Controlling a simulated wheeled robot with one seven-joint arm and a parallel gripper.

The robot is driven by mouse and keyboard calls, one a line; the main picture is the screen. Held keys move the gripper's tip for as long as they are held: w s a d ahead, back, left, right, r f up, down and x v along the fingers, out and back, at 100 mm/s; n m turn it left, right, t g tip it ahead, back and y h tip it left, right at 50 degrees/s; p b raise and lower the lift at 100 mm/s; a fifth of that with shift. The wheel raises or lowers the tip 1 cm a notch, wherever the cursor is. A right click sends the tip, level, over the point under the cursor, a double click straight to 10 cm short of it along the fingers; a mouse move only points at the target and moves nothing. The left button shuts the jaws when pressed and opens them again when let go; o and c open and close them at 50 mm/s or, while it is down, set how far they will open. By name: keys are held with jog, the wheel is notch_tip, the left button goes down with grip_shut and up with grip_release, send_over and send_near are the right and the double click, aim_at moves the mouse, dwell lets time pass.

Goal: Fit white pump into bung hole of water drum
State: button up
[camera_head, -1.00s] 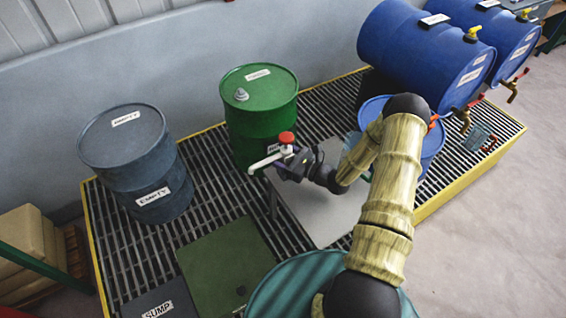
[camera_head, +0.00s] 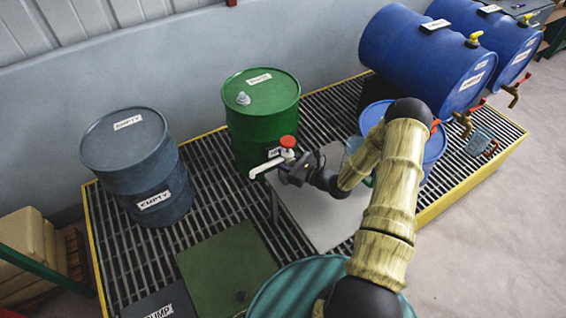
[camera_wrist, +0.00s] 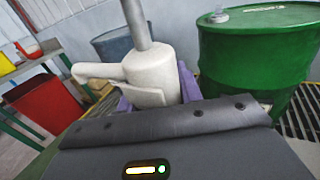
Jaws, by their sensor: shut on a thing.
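The white pump (camera_head: 264,168) has a red knob on top and a spout pointing left in the head view. My gripper (camera_head: 288,170) is shut on its body and holds it upright, with a thin tube hanging below. In the wrist view the pump body (camera_wrist: 152,75) stands between the purple fingers, a grey rod rising from it. The green drum (camera_head: 262,112) stands just behind the pump, apart from it in the wrist view. A pale cap sits on its lid. I cannot read which drum is labelled water. No open bung hole is clear to see.
A blue-grey drum (camera_head: 138,175) marked EMPTY stands left on the grating (camera_head: 205,185). Blue drums with taps (camera_head: 425,60) lie on their sides at the back right. A teal drum (camera_head: 285,290) is at the front under my arm. A grey plate (camera_head: 318,215) lies below the gripper.

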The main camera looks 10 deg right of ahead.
notch_tip(320, 180, up, 10)
jog(key=shift+f, duration=0.1)
dwell(0.4)
dwell(0.5)
